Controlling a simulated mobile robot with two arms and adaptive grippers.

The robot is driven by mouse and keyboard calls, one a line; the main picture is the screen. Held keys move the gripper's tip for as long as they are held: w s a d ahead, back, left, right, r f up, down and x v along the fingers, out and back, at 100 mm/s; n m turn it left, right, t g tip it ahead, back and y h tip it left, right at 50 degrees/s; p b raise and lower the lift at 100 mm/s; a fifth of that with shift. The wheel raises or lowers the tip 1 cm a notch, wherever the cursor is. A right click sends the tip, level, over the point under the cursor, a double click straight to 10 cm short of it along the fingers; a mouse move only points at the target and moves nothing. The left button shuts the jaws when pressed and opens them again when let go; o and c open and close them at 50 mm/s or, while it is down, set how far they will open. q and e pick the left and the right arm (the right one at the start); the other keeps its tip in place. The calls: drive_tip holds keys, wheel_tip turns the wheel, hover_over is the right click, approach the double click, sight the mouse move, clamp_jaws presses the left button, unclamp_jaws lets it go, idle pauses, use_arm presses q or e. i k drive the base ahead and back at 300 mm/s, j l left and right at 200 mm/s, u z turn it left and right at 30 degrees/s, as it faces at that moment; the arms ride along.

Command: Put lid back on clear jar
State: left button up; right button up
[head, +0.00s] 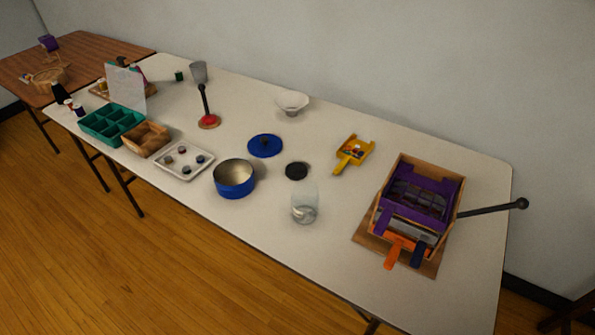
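The clear jar (305,203) stands upright on the white table (330,255), close to its front edge. Its top is uncovered, and something pale lies at the bottom, too small to make out. A flat black disc, apparently the jar's lid (297,171), lies on the table just behind the jar, apart from it. A blue round lid (265,146) lies farther back to the left, near a blue pot (234,179) that is open at the top. Neither of my grippers is in view.
A tray (183,160), wooden box (146,139) and green divided bin (111,124) are left. Bare tabletop surrounds the jar's right side.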

sight(305, 196)
drive_tip(key=i+j+z, duration=0.3)
drive_tip(key=j+z, duration=0.3)
drive_tip(key=i+j+z, duration=0.1)
drive_tip(key=j+z, duration=0.25)
drive_tip(key=j, duration=0.2)
